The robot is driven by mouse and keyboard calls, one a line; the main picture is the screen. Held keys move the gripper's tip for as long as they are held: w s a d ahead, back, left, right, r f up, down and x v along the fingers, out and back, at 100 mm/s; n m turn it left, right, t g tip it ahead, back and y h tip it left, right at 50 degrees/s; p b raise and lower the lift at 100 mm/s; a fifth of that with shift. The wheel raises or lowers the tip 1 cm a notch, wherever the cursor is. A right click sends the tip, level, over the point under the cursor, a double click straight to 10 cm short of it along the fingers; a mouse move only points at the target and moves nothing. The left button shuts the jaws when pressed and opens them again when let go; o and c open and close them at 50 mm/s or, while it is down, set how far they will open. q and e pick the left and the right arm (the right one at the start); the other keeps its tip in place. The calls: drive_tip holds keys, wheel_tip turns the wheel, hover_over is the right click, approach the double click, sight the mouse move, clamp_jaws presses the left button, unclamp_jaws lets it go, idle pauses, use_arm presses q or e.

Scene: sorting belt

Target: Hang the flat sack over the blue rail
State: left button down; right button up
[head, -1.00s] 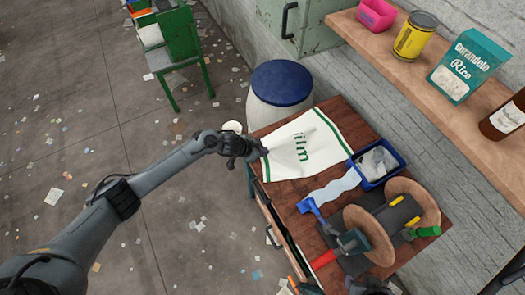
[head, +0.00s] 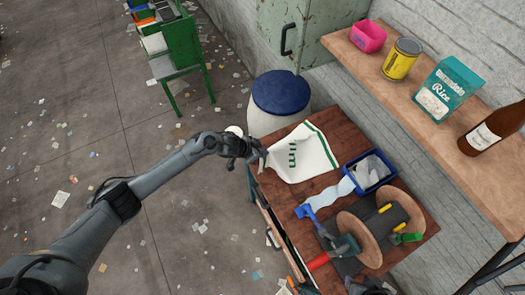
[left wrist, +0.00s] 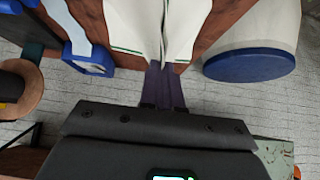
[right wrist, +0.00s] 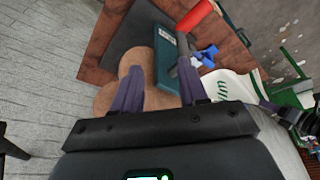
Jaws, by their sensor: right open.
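The flat sack (head: 305,152) is white with green lettering and a green stripe. It lies partly on the wooden table, its near-left edge raised and the cloth curving. My left gripper (head: 260,153) is at that edge. In the left wrist view its fingers (left wrist: 163,82) are closed together on the sack (left wrist: 185,25), which folds at the pinch. My right gripper (right wrist: 157,78) is open and empty, above the spool and a red-handled tool. The sack also shows at the right of the right wrist view (right wrist: 232,84). I cannot make out a blue rail in any view.
The table (head: 345,128) also holds a blue bin (head: 370,188), a wooden spool (head: 357,238), a red-handled tool (head: 318,262) and a blue tool (head: 308,211). A blue-lidded barrel (head: 280,93) stands behind. A shelf (head: 430,75) with goods runs along the wall.

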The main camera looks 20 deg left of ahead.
use_arm(q)
drive_tip(key=s+a+r+p, duration=0.2)
drive_tip(key=s+r+p, duration=0.1)
drive_tip(key=r, duration=0.7)
drive_tip(key=s+a+r+p, duration=0.3)
drive_tip(key=r+p, duration=0.1)
drive_tip(key=r, duration=0.6)
drive_tip(key=s+a+r+p, duration=0.2)
drive_tip(key=s+r+p, duration=0.1)
drive_tip(key=r, duration=0.7)
drive_tip(key=shift+a+r+p, duration=0.15)
drive_tip(key=shift+r+p, duration=0.15)
drive_tip(key=shift+p, duration=0.35)
idle(0.7)
